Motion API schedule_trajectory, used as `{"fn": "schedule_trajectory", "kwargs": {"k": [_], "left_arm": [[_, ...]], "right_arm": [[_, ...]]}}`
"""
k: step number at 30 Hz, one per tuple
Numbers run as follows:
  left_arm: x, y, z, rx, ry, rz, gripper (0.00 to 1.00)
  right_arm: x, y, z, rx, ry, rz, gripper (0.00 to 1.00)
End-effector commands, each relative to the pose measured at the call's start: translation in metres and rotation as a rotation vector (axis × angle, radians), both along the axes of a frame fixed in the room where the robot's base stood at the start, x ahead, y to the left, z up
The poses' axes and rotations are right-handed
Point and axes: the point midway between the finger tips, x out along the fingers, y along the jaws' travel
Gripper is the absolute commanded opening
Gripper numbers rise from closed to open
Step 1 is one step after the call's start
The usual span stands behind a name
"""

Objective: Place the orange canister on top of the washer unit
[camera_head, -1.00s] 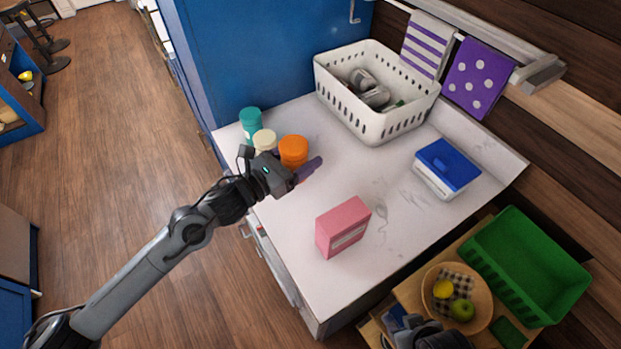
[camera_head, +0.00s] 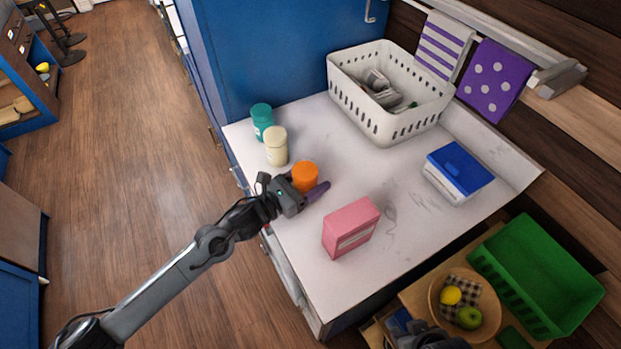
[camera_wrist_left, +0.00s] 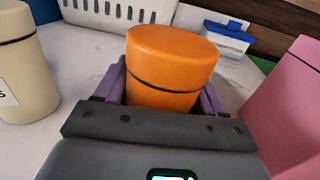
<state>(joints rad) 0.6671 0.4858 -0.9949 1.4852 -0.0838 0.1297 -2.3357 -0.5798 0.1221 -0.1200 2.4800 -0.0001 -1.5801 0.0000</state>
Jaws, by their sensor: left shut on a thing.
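The orange canister (camera_head: 305,175) is at the near-left part of the white top (camera_head: 300,280). My left gripper (camera_head: 303,184) is shut on it, with purple fingers on either side of it. In the left wrist view the canister (camera_wrist_left: 170,65) is upright between the fingers (camera_wrist_left: 158,92), and its base is hidden by the gripper. I cannot tell whether it touches the surface. I cannot make out which part is the washer unit. My right gripper (camera_head: 425,338) shows only as a dark shape at the bottom edge, and its jaws are unclear.
A cream canister (camera_head: 276,147) and a teal canister (camera_head: 262,120) stand behind the orange one. A pink box (camera_head: 350,230) is right of it. A white basket (camera_head: 385,125) and a blue-lidded box (camera_head: 458,172) stand farther back. The middle top is bare. A green crate (camera_head: 540,275) is at right.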

Motion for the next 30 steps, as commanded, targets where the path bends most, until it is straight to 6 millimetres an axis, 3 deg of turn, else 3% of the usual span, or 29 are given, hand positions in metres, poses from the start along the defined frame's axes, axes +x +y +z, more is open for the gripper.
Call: {"fn": "schedule_trajectory", "kwargs": {"k": [7,8,12,25,30], "left_arm": [[0.000,0.000,-0.004,-0.001,-0.002,0.000,0.31],[0.000,0.000,-0.003,0.000,0.000,0.000,0.72],[0.000,0.000,-0.003,0.000,0.000,0.000,0.93],[0.000,0.001,0.002,0.001,0.001,0.000,0.94],[-0.014,0.020,0.000,0.002,0.001,0.002,0.94]], "right_arm": [[0.000,-0.001,-0.005,-0.004,0.000,0.002,0.43],[0.000,-0.001,-0.004,-0.003,0.001,0.002,0.43],[0.000,-0.001,-0.004,-0.003,0.001,0.002,0.43],[0.000,0.001,0.003,0.005,0.001,-0.004,0.43],[0.000,0.002,0.002,0.007,-0.001,-0.004,0.43]]}}
